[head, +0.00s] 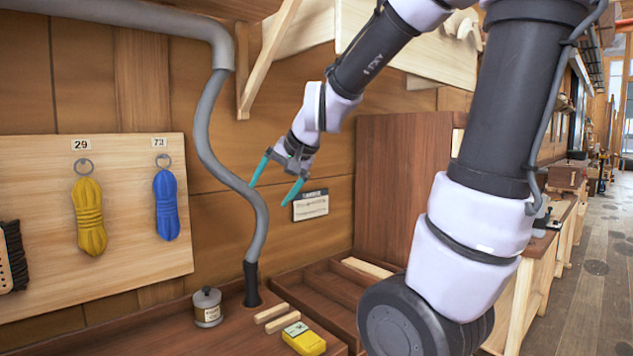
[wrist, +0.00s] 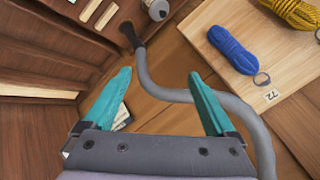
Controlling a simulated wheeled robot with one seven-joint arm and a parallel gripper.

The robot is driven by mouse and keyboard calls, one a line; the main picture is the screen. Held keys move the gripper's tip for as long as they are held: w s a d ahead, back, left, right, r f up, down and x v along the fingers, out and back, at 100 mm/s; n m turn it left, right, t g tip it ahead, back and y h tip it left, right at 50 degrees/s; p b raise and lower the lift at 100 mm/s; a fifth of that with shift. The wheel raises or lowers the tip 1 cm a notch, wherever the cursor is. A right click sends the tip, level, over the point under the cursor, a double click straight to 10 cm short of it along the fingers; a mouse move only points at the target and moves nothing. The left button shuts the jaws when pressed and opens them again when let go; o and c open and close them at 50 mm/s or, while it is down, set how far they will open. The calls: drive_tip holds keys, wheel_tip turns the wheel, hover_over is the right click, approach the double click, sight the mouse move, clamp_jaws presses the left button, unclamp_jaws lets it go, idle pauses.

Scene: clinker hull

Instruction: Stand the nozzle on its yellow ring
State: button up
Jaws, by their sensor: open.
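A grey hose (head: 209,132) hangs from a pipe and ends in a dark nozzle (head: 252,285). The nozzle looks upright, its lower end at the brown bench top. It also shows in the wrist view (wrist: 127,35), beyond my fingers. My gripper (head: 273,191) is open, with teal fingers, well above the nozzle beside the hose's lower bend. In the wrist view the space between the fingers (wrist: 158,80) is empty, and the hose passes beyond and near the right finger. Whether they touch, I cannot tell. I see no yellow ring in either view.
A lidded tin (head: 207,307) stands left of the nozzle. Wooden strips (head: 276,318) and a yellow box (head: 304,339) lie to its right. A compartmented wooden tray (head: 320,300) sits behind these. Yellow rope (head: 89,215) and blue rope (head: 166,204) hang on a board at left.

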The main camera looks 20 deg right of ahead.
drive_tip(key=s+d+r, duration=0.1)
drive_tip(key=s+d, duration=0.1)
drive_tip(key=s, duration=0.5)
drive_tip(key=s+d+r+n+h, duration=0.1)
drive_tip(key=s+d+r, duration=0.1)
drive_tip(key=s, duration=0.5)
drive_tip(key=shift+d+r+g, duration=0.15)
drive_tip(key=shift+d+g, duration=0.2)
drive_tip(key=shift+g, duration=0.05)
